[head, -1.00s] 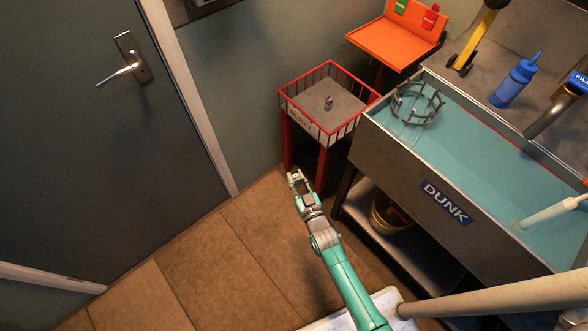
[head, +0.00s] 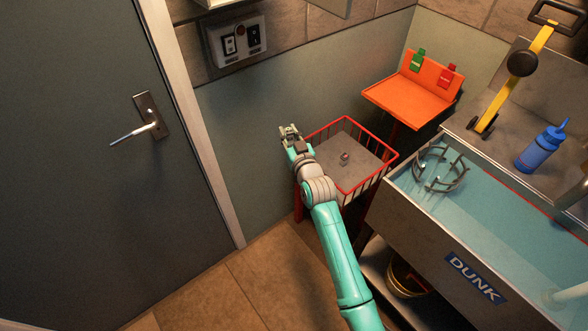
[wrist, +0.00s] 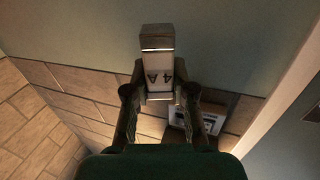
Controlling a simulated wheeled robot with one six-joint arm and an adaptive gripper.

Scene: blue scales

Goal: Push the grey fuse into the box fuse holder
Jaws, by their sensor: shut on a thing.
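The grey fuse (wrist: 160,70) is a short block with light metal bands and a "4 A" marking that reads upside down in the wrist view. My gripper (wrist: 160,93) is shut on it, one finger on each side, and the fuse's far end sticks out past the fingertips. In the head view my gripper (head: 290,132) is raised in front of the green wall, below the wall box and apart from it. The wall box (head: 236,41) has a light face with dark fittings; which fitting is the fuse holder is too small to tell. A box on the wall also shows in the wrist view (wrist: 208,119), partly hidden by a finger.
A red wire basket (head: 372,187) with a small object (head: 345,157) stands right of my gripper. An orange stand (head: 412,100) and the sink (head: 425,230) lie further right. A dark door (head: 75,170) is at left. The wall below the box is clear.

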